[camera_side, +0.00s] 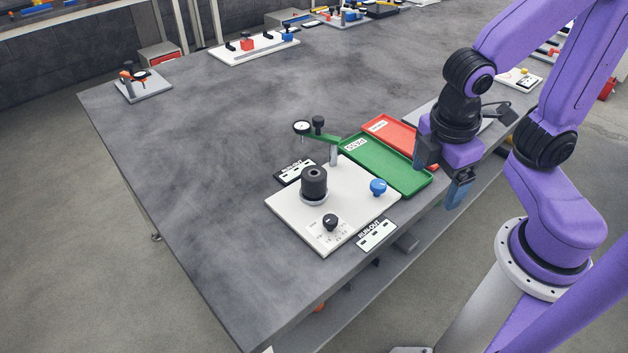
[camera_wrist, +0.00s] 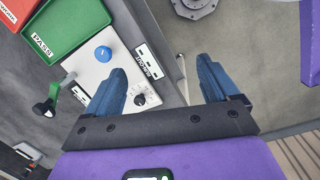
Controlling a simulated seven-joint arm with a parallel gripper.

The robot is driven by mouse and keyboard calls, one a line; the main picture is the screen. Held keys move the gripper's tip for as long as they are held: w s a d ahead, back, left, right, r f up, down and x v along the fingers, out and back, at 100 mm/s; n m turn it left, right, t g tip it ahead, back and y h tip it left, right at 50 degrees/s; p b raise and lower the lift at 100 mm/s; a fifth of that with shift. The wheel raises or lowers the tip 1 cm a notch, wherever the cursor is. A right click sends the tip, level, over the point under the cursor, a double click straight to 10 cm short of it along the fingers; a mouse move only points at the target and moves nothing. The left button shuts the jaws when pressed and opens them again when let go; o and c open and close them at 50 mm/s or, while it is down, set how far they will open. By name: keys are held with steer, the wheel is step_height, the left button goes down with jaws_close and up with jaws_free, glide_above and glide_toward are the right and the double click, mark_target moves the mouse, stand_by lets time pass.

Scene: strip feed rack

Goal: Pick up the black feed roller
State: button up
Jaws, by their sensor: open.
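The black feed roller (camera_side: 314,181) stands upright on a light seat on the white fixture plate (camera_side: 285,217) near the table's front left. In the wrist view the roller cannot be made out; my left finger covers part of the plate (camera_wrist: 82,73). My gripper (camera_side: 447,182) hangs near the table's front edge, right of the plate and apart from the roller. In the wrist view my gripper (camera_wrist: 165,85) shows its two blue fingers wide apart with nothing held between them.
A blue knob (camera_side: 378,187), a black dial knob (camera_side: 330,222) and a green arm with a gauge (camera_side: 302,127) are on the plate. A green PASS tray (camera_side: 410,184) and red tray (camera_side: 375,126) lie to its right. The table's left half (camera_side: 200,170) is largely clear.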

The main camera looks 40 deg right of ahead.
steer(key=w+a+f+n+t+h, duration=0.25)
steer(key=w+a+n+h, duration=0.35)
steer(key=w, duration=0.4)
steer(key=n+t+h, duration=0.3)
steer(key=n+t, duration=0.2)
glide_toward(311, 188)
steer(key=x, duration=0.9)
steer(key=shift+w+d, duration=0.1)
steer(key=shift+w, duration=0.05)
steer(key=shift+r+x, duration=0.15)
steer(key=shift+x, duration=1.2)
steer(key=shift+r+x, duration=0.2)
steer(key=shift+x, duration=1.2)
steer(key=shift+d, duration=0.1)
steer(key=c, duration=1.2)
steer(key=shift+r, duration=0.15)
